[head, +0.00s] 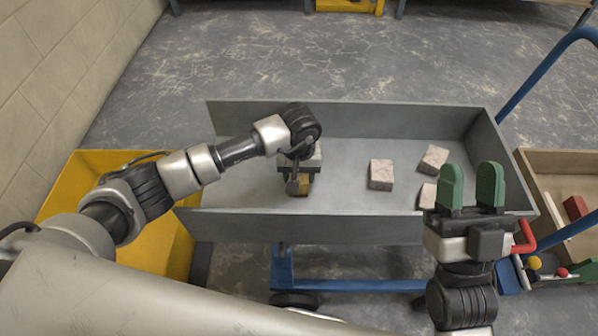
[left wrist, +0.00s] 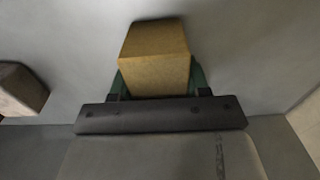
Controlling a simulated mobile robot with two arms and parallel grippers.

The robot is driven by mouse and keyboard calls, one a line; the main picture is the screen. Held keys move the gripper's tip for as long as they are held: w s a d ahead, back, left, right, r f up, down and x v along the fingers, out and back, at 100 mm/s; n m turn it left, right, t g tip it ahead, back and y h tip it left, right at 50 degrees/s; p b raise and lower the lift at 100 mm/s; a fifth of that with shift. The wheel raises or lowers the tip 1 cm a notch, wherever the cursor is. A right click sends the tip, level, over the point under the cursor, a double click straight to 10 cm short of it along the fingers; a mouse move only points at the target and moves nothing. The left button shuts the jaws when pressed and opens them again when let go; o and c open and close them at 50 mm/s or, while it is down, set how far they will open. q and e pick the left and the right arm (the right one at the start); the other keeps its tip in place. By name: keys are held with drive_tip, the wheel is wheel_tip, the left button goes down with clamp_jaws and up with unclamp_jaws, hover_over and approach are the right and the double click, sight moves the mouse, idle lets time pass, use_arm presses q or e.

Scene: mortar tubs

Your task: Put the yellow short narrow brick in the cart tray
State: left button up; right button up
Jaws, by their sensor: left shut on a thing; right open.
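The yellow short narrow brick (head: 303,188) is held by my left gripper (head: 300,178) inside the grey cart tray (head: 380,120), left of its middle. In the left wrist view the brick (left wrist: 155,62) sits between the two green fingers, which are shut on its sides. The tray floor lies behind it; I cannot tell whether the brick touches it. My right gripper (head: 471,187) is open and empty, over the tray's front right corner.
Three pale pinkish bricks (head: 381,174) lie in the tray's right half. A yellow tub (head: 75,178) stands left of the cart. A wooden box (head: 556,163) with red and yellow things is at the right. The tray floor between my left gripper and the pinkish bricks is bare.

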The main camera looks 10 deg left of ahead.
use_arm(q)
drive_tip(key=shift+f, duration=0.1)
use_arm(e)
drive_tip(key=shift+s+r, duration=0.1)
drive_tip(key=shift+s, duration=0.15)
use_arm(q)
drive_tip(key=o, duration=1.2)
use_arm(e)
drive_tip(key=shift+t, duration=0.3)
use_arm(q)
drive_tip(key=shift+o, duration=0.2)
